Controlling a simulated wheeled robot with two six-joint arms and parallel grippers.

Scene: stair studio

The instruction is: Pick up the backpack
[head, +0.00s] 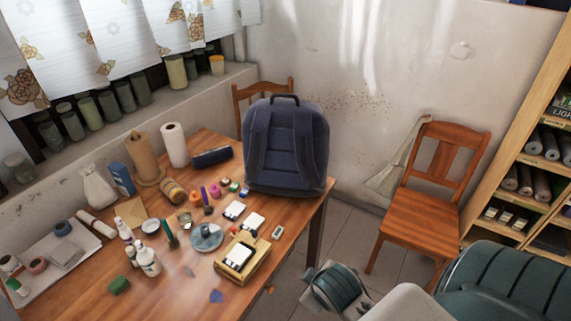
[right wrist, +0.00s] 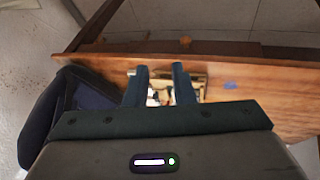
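The dark blue backpack (head: 285,145) stands upright on the wooden table near its far right corner, with its straps facing me and a black top handle (head: 284,97). In the right wrist view a dark form at the left, apparently the backpack (right wrist: 42,112), is partly hidden by my gripper body. My right gripper (right wrist: 160,68) is open, its two dark fingers apart with nothing held. It points at the table edge beside a small wooden tray (right wrist: 203,79), to the right of the backpack there. My left gripper is not in view.
The table (head: 185,295) holds many small items: bottles, paper rolls, jars and a wooden tray (head: 258,272). A wooden chair (head: 420,228) stands right of the table, and another (head: 240,95) behind it. A shelf (head: 530,172) is at the right. Floor shows between table and chair.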

